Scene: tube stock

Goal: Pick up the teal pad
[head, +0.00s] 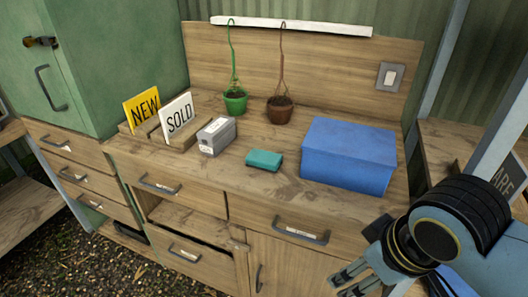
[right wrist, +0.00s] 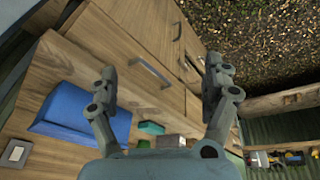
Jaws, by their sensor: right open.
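The teal pad (head: 264,160) lies on the wooden cabinet top, left of the blue box and right of a small grey box. It also shows in the right wrist view (right wrist: 151,128), small, between the fingers but farther off. My right gripper (right wrist: 160,78) is open and empty. In the head view the right gripper (head: 352,280) is at the lower right, in front of the cabinet and apart from the pad. My left gripper is not in view.
The blue box (head: 348,154) stands close to the pad's right. The grey box (head: 216,136), the NEW sign (head: 143,107), the SOLD sign (head: 178,116), a green hanging pot (head: 235,102) and a brown hanging pot (head: 280,109) stand behind or left. The cabinet top in front of the pad is clear.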

